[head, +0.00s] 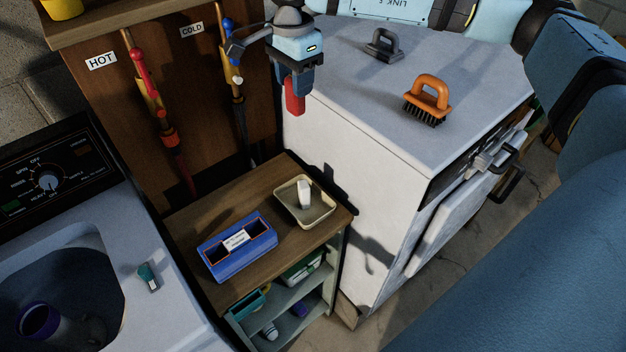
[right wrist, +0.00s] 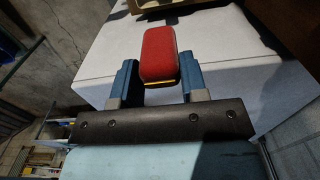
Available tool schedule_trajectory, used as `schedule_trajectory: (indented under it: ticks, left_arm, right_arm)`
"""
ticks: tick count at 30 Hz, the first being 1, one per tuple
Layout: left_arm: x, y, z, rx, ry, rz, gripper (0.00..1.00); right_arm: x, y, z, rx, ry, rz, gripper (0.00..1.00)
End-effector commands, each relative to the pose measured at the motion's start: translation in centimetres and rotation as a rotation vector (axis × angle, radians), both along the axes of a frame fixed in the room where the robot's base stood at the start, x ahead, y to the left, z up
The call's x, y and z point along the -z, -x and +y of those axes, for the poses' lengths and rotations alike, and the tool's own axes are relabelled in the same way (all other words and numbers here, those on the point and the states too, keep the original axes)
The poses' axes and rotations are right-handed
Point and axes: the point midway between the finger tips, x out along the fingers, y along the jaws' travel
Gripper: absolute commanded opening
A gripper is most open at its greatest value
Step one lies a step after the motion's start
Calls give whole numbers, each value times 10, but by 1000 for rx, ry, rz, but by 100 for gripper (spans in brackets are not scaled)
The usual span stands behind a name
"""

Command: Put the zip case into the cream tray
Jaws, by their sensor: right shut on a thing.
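The red zip case (head: 295,102) hangs upright from my right gripper (head: 293,84) in the head view, in the air above and behind the wooden stand. In the right wrist view the case (right wrist: 160,50) shows its rounded red end and a thin yellow line, held between the blue fingers of my right gripper (right wrist: 158,84). The gripper is shut on it. The cream tray (head: 318,220) sits on the right part of the wooden stand's top, below the case and apart from it. A white item (head: 304,194) stands in the tray. My left gripper is not in view.
A blue divided box (head: 240,262) lies left of the tray on the stand (head: 290,170). A white appliance (head: 355,150) rises close on the right, with an orange brush (head: 428,98) and a dark grey-handled item (head: 383,44) on top. Hot and cold pipes run behind.

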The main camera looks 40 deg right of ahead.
Motion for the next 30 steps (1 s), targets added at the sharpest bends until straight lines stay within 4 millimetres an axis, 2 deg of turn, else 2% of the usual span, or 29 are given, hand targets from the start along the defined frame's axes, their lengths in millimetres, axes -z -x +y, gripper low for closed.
schedule_trajectory:
  ticks: [2, 5, 8, 18, 21, 24, 30]
  left_arm:
    - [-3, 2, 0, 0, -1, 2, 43]
    - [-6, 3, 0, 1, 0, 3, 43]
    - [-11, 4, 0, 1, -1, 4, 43]
    - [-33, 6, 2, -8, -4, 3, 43]
    - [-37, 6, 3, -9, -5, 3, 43]
    - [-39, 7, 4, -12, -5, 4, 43]
    - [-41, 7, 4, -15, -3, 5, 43]
  right_arm:
    - [-4, 2, -4, -8, 1, 1, 16]
    - [3, 3, -6, -14, 2, 4, 16]
    - [21, 3, -6, -15, 3, 5, 16]
    - [111, 3, -6, -13, 3, 5, 16]
    - [132, 3, -6, -14, 2, 4, 16]
    - [146, 2, -6, -13, 2, 2, 16]
    - [160, 2, -6, -13, 2, 1, 16]
